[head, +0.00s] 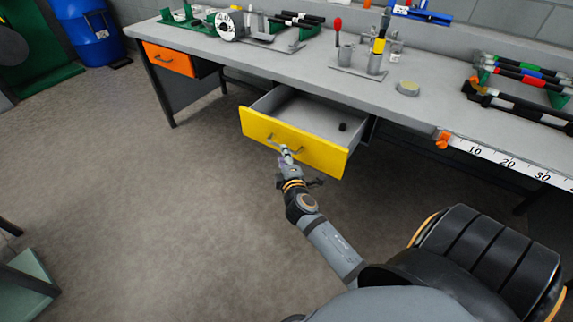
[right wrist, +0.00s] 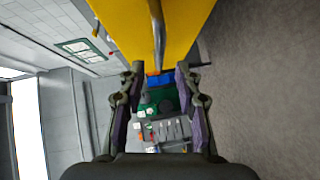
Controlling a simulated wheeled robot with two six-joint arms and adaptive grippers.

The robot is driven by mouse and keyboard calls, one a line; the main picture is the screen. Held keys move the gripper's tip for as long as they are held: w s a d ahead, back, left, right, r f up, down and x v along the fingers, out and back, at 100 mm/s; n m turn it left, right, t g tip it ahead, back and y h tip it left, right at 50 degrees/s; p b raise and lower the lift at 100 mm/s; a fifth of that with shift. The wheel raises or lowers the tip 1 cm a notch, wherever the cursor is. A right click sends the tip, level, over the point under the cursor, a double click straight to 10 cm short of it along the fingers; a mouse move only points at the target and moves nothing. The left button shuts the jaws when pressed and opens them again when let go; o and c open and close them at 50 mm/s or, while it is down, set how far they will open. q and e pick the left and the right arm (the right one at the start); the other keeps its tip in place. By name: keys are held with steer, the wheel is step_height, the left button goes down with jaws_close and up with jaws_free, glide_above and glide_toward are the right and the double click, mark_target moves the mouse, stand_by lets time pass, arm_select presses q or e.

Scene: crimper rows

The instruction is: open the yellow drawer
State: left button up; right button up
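The yellow drawer (head: 318,152) is pulled well out from under the grey workbench, and its grey inside shows. A small black object (head: 343,127) lies in it. The drawer's grey bar handle (head: 297,150) is on the yellow front and also shows in the right wrist view (right wrist: 157,35). Contact with the handle cannot be told. My left gripper is not in view.
An orange drawer (head: 169,59) is at the bench's left end. The workbench (head: 300,66) carries tools, a red-topped stand (head: 338,42), a round tin (head: 408,88) and racks of handled tools. A blue barrel (head: 90,32) stands far left.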

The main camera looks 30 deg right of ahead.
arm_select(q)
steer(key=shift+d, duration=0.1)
arm_select(e)
steer(key=v, duration=0.6)
steer(key=shift+f, duration=0.15)
steer(key=s+f+m+g+y, duration=0.1)
steer(key=s+f+m+g, duration=0.3)
steer(key=f, duration=0.8)
steer(key=s+a+f+m+g+y, duration=0.1)
steer(key=s+f+g, duration=0.2)
steer(key=s+f, duration=0.65)
steer(key=s+f+m+g+y, duration=0.2)
steer(key=f+m+g, duration=0.1)
steer(key=f, duration=1.2)
steer(key=s+a+f+m+g+y, duration=0.1)
steer(key=s+a+f+m+g, duration=0.15)
steer(key=s+f, duration=0.65)
arm_select(q)
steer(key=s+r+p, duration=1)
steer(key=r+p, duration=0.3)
steer(key=p, duration=0.6)
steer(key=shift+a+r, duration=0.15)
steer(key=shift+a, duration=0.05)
arm_select(e)
steer(key=s+d+r+m+g, duration=0.1)
steer(key=s+r, duration=1.2)
steer(key=r, duration=0.1)
steer(key=shift+s, duration=0.35)
